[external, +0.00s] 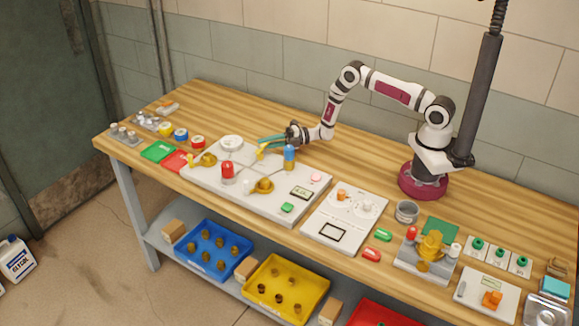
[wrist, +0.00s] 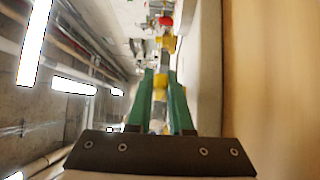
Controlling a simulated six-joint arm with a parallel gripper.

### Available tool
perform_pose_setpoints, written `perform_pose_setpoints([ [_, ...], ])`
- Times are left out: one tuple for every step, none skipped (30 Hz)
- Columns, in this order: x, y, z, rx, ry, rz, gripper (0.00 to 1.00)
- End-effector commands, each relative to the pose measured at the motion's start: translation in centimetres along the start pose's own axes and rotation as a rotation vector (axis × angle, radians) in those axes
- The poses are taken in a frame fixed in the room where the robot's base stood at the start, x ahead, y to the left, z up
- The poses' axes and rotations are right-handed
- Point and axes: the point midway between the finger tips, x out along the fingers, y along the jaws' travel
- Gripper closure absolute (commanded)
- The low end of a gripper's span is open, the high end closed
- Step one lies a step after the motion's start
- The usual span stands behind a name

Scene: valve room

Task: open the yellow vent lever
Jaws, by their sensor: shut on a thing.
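The yellow vent lever (external: 262,151) stands at the back of the large white valve panel (external: 290,210), left of a blue valve knob (external: 289,153). My gripper (external: 259,142) reaches it from the right, low over the panel, with its green fingers pointing left. In the wrist view my gripper (wrist: 160,76) has the yellow lever (wrist: 160,85) between its two green fingers, and it is shut on it. The lever's base is partly hidden, and I cannot tell its exact angle.
A white round gauge (external: 231,143) is just left of my fingers. A red knob (external: 228,172) and brass valves (external: 263,186) stand further forward on the panel. A second white panel (external: 345,217) lies to the right. The wooden table (external: 215,97) is clear behind.

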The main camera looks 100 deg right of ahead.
Motion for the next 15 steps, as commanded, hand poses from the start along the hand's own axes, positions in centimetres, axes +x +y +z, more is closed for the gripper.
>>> perform_pose_setpoints([
  [-0.03, 0.03, -0.38, 0.003, -0.037, -0.001, 1.0],
  [-0.11, 0.04, -0.43, 0.003, -0.063, 0.0, 1.0],
  [-0.19, 0.04, -0.49, 0.002, -0.089, 0.0, 1.0],
  [-0.25, 0.04, -0.5, 0.0, -0.104, -0.001, 1.0],
  [-0.33, 0.03, -0.47, 0.0, -0.115, -0.002, 1.0],
  [-0.37, 0.03, -0.45, -0.002, -0.122, -0.002, 1.0],
  [-0.38, 0.03, -0.43, -0.003, -0.124, -0.002, 1.0],
  [-0.38, 0.03, -0.42, -0.003, -0.124, -0.002, 1.0],
  [-0.38, 0.03, -0.41, -0.003, -0.123, -0.001, 1.0],
  [-0.39, 0.03, -0.41, -0.003, -0.123, -0.001, 1.0],
  [-0.39, 0.03, -0.41, -0.003, -0.123, -0.001, 1.0],
  [-0.39, 0.03, -0.42, -0.003, -0.122, -0.001, 1.0],
  [-0.39, 0.02, -0.42, -0.003, -0.122, -0.001, 1.0],
  [-0.39, 0.03, -0.42, -0.003, -0.122, -0.001, 0.76],
  [-0.39, 0.02, -0.41, -0.003, -0.122, -0.001, 0.69],
])
